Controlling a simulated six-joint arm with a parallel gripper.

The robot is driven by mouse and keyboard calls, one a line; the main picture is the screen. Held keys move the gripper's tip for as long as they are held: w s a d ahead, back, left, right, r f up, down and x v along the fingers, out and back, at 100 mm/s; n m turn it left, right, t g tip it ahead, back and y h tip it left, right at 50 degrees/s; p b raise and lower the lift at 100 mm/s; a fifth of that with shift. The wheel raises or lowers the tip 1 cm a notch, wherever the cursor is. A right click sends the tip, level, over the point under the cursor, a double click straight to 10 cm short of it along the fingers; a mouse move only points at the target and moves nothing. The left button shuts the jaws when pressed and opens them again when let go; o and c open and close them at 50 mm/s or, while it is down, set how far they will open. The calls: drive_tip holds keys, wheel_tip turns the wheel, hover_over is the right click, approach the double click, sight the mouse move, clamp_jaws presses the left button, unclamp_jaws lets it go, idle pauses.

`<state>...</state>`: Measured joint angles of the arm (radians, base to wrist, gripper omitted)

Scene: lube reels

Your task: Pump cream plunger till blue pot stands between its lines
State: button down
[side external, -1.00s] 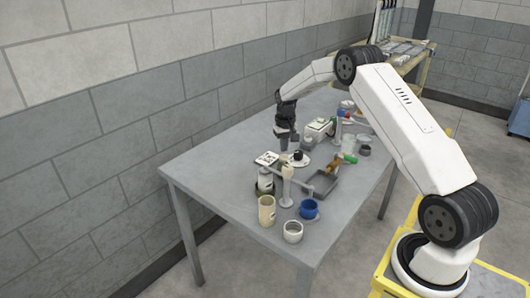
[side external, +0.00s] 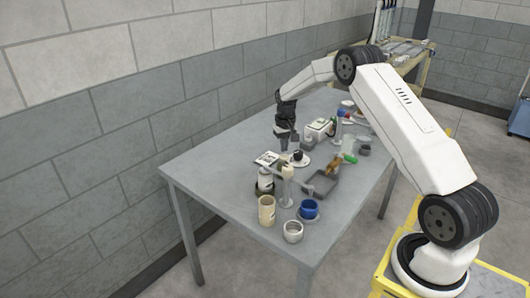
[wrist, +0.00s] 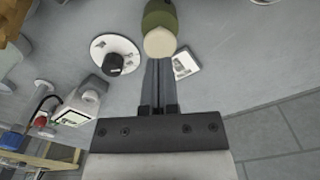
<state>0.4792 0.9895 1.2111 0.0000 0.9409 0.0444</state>
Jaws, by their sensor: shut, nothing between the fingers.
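My gripper (side external: 284,148) is shut and empty, pointing down above the far middle of the table. In the wrist view its fingers (wrist: 158,66) lie together, with their tips close to a round cream knob (wrist: 160,43) above an olive-green body. I take the knob to be the cream plunger; it also shows in the side view (side external: 287,170). Whether the tips touch it is unclear. The blue pot (side external: 309,207) stands upright near the table's front on a grey plate-like base. The pot is out of the wrist view. Its lines are too small to make out.
A white card (side external: 267,158) and a white disc with a black knob (side external: 298,157) lie near the gripper. A cream cup (side external: 267,211), a white cup (side external: 293,232) and a grey tray (side external: 322,183) stand nearer the front. The table's left corner is clear.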

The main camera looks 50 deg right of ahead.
sight(284, 156)
drive_tip(key=shift+f, duration=0.3)
drive_tip(key=shift+f, duration=0.35)
drive_tip(key=shift+f, duration=0.35)
drive_tip(key=shift+f, duration=1.2)
drive_tip(key=shift+r, duration=3.8)
